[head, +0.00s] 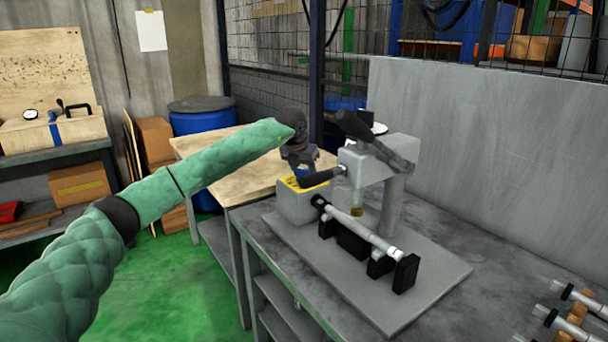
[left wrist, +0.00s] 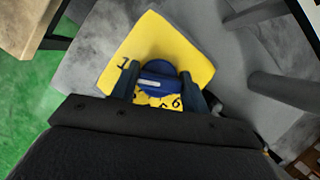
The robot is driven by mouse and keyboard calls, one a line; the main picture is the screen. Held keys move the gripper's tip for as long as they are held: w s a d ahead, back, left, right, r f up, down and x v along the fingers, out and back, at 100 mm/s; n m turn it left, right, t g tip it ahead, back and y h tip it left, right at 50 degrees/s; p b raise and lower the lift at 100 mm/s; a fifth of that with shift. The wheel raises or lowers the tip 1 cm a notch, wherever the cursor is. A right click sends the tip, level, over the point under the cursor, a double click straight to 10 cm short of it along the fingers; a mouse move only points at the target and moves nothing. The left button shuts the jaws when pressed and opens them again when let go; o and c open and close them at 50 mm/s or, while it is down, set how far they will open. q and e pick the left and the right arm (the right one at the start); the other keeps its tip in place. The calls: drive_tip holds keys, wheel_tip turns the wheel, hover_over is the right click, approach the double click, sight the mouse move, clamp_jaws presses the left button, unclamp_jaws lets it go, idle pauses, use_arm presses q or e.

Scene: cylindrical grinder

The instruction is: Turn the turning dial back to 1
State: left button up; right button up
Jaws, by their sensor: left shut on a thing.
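The turning dial (left wrist: 158,81) is a blue knob with a pale bar across its top, in the left wrist view. It sits on a yellow plate (left wrist: 178,45) printed with black numbers; a 1 shows at the left and a 6 at the lower right. My left gripper (left wrist: 163,90) is shut on the dial, one finger on each side. In the head view my left gripper (head: 302,172) reaches down onto the yellow-topped grey box at the left of the grinder (head: 375,158) and hides most of the dial. My right gripper is not in view.
A metal shaft (head: 355,228) lies on black supports in front of the grinder. More shafts (head: 575,305) lie at the lower right. A wooden table (head: 240,158) stands behind.

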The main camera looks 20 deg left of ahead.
use_arm(q)
drive_tip(key=shift+m+h, duration=0.4)
drive_tip(key=shift+m, duration=0.8)
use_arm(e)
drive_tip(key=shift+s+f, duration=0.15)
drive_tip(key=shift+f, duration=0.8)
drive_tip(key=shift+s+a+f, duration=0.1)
use_arm(q)
drive_tip(key=shift+r, duration=0.1)
drive_tip(key=o, duration=0.9)
drive_tip(key=shift+o, duration=0.2)
